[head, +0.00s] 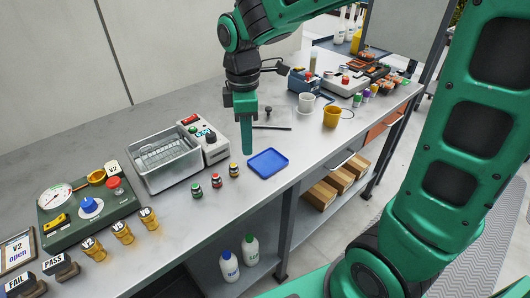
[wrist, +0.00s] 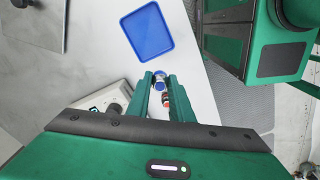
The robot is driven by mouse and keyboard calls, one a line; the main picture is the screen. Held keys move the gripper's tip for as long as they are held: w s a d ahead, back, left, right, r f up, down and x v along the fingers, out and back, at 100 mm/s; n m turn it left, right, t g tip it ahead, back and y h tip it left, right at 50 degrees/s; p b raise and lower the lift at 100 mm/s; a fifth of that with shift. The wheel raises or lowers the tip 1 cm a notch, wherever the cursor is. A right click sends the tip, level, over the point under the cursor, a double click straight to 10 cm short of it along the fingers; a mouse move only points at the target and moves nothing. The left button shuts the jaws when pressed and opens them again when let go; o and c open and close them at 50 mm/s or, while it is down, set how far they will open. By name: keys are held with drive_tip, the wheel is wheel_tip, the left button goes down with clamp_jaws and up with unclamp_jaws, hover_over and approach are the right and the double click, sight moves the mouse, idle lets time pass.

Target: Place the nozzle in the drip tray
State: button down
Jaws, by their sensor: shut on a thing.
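My gripper (head: 246,152) points down above the bench, just left of and behind a flat blue tray, which looks like the drip tray (head: 267,163). In the wrist view my gripper (wrist: 160,80) is shut on a small silver and blue piece (wrist: 159,77) between its fingertips, seemingly the nozzle. The fingers hide it in the head view. The blue tray (wrist: 147,32) is empty and lies ahead of the fingertips in the wrist view, apart from them. A red-and-white thing (wrist: 166,98) shows between the fingers; I cannot tell whether it is held or behind.
The bench front edge is close to the tray.

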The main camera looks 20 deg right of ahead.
hover_over(268, 162)
wheel_tip(268, 162, down, 4)
drive_tip(key=shift+s+f, duration=0.1)
drive_tip(key=shift+f, duration=1.95)
drive_tip(key=c, duration=1.6)
unclamp_jaws()
drive_tip(key=shift+f, duration=0.1)
drive_tip(key=shift+o, duration=0.2)
